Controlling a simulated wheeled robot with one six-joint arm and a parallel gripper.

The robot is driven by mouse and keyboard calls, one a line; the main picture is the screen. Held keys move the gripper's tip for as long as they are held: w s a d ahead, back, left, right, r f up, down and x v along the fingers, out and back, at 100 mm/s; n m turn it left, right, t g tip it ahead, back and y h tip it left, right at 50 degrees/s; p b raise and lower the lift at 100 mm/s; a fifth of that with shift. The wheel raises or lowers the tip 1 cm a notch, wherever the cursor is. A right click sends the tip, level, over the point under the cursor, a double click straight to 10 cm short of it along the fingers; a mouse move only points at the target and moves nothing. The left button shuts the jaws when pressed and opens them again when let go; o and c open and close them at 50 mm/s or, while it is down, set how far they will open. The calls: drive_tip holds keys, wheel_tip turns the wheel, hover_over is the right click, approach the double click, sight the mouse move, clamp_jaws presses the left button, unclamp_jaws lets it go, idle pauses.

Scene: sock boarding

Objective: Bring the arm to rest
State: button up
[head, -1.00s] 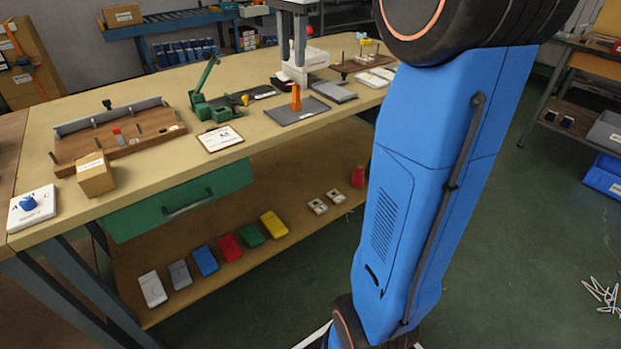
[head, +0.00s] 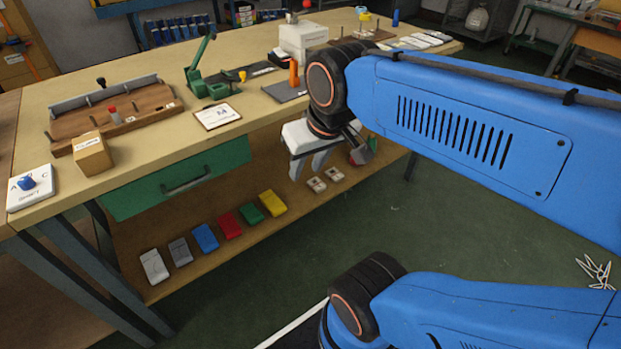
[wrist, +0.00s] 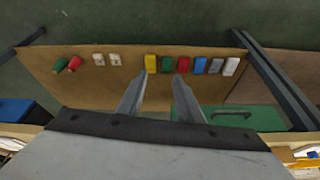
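My gripper (head: 307,170) hangs in front of the workbench (head: 180,150), at the end of my blue arm. Its two fingers point down, spread apart, with nothing between them. In the wrist view the fingers (wrist: 158,98) are also apart and empty, over the bench's lower shelf (wrist: 100,85). A yellow block (wrist: 151,63) and a green block (wrist: 167,64) on that shelf appear beyond the fingertips. The gripper appears clear of the bench, and my arm hides part of the bench's right side.
Several coloured blocks line the lower shelf, including a red one (head: 229,226). A green drawer (head: 178,184) sits under the benchtop. A wooden fixture (head: 110,118), a cardboard box (head: 92,153) and a green press (head: 208,80) stand on top. Green floor (head: 300,245) lies open in front.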

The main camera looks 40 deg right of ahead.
drive_tip(key=shift+s+a+f+n, duration=0.1)
drive_tip(key=shift+s+f+n, duration=0.2)
drive_tip(key=shift+s+f, duration=0.25)
drive_tip(key=shift+s+a+f+n, duration=0.1)
drive_tip(key=shift+s+f+n, duration=0.25)
drive_tip(key=shift+f, duration=0.35)
idle(0.4)
